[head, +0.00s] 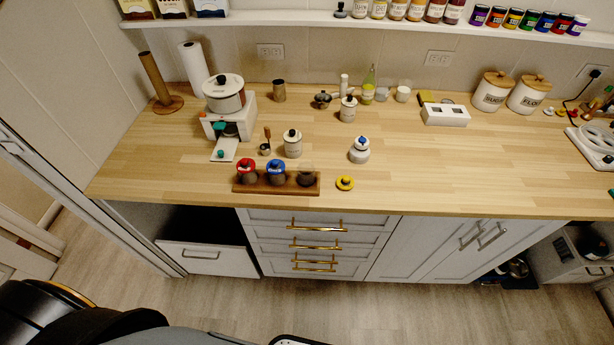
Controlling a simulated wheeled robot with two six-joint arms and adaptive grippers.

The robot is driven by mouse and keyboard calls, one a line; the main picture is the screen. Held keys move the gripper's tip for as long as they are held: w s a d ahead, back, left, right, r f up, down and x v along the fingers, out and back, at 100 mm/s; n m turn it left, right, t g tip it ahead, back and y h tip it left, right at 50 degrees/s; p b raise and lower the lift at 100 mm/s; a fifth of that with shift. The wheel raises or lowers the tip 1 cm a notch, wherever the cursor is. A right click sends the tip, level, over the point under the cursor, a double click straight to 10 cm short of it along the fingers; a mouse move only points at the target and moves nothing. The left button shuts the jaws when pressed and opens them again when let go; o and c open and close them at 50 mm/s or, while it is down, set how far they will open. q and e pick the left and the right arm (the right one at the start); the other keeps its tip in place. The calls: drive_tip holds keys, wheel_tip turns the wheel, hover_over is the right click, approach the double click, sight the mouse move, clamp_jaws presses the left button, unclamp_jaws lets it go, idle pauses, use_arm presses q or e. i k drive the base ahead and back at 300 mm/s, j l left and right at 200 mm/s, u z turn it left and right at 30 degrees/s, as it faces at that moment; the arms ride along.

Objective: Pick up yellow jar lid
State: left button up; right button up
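The yellow jar lid (345,183) lies on the wooden counter near its front edge, with a small dark knob on top. It is just right of a wooden rack (290,188) and apart from it. The rack holds three jars: one with a red lid (246,166), one with a blue lid (276,166), and a glass jar (306,176) with no coloured lid at the right end. Neither of my grippers shows in the head view. Dark parts at the bottom left appear to be my own body.
A white jar with a blue knob (359,150) stands behind the lid. A white canister (292,144) stands behind the rack. The counter (450,180) right of the lid is clear. Drawers with brass handles (315,245) are below the front edge.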

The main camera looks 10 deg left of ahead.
sight(343, 182)
drive_tip(key=u, duration=1)
drive_tip(key=k+l+u, duration=0.1)
drive_tip(key=l+u, duration=0.4)
drive_tip(key=k+l+u, duration=0.2)
drive_tip(key=u, duration=0.25)
drive_tip(key=k+l, duration=0.1)
drive_tip(key=l, duration=0.15)
drive_tip(key=k+l, duration=0.15)
drive_tip(key=l, duration=0.1)
